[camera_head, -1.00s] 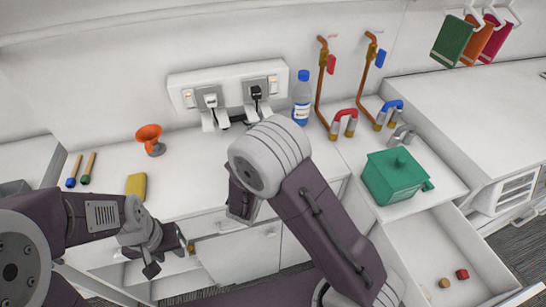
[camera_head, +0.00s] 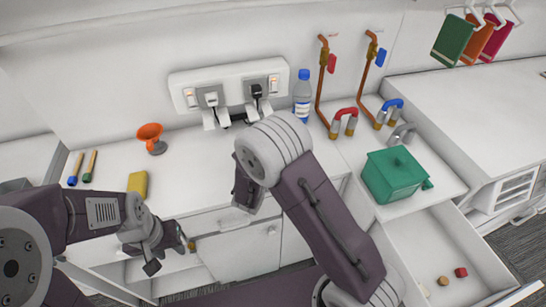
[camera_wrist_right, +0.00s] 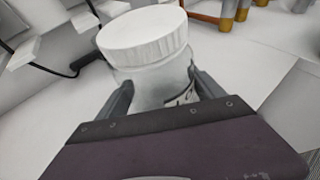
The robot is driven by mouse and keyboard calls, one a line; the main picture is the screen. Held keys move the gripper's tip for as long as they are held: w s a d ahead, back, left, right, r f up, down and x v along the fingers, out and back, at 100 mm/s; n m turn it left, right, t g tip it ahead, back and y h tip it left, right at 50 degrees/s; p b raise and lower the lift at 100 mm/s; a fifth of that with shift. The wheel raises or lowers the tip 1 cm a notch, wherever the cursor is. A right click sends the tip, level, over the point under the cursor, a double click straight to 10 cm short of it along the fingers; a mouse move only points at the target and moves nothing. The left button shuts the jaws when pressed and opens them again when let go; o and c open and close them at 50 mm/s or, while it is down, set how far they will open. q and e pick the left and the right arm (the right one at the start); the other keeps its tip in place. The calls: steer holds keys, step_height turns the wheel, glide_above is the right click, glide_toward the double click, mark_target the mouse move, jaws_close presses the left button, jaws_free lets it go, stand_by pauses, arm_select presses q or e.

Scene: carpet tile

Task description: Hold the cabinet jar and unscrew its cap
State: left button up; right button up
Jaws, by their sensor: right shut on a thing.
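In the right wrist view, a white jar (camera_wrist_right: 165,88) with a ribbed white cap (camera_wrist_right: 143,36) and dark lettering stands between the two fingers of my right gripper (camera_wrist_right: 163,92). The fingers are closed on the jar's body, below the cap. The cap looks seated on the jar. In the head view my right arm hides the jar and the right fingers. My left gripper (camera_head: 170,256) is open and empty, in front of the counter's front edge, apart from the jar.
A yellow sponge (camera_head: 137,184) and an orange funnel (camera_head: 150,137) are on the counter (camera_head: 195,175). A blue-capped bottle (camera_head: 302,98) stands by the wall sockets (camera_head: 228,88). A green box (camera_head: 393,176) is at the right, above an open drawer (camera_head: 425,255).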

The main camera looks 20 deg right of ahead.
steer(key=r, duration=0.4)
steer(key=shift+s+d, duration=0.25)
steer(key=shift+s, duration=0.05)
steer(key=s+d+r+b, duration=0.6)
steer(key=s+d+b, duration=0.1)
steer(key=s, duration=0.1)
steer(key=shift+d+r+b, duration=0.2)
steer(key=shift+r+b, duration=0.05)
steer(key=shift+b, duration=0.05)
steer(key=o, duration=0.7)
steer(key=shift+c, duration=0.2)
steer(key=c, duration=1.2)
steer(key=shift+o, duration=0.2)
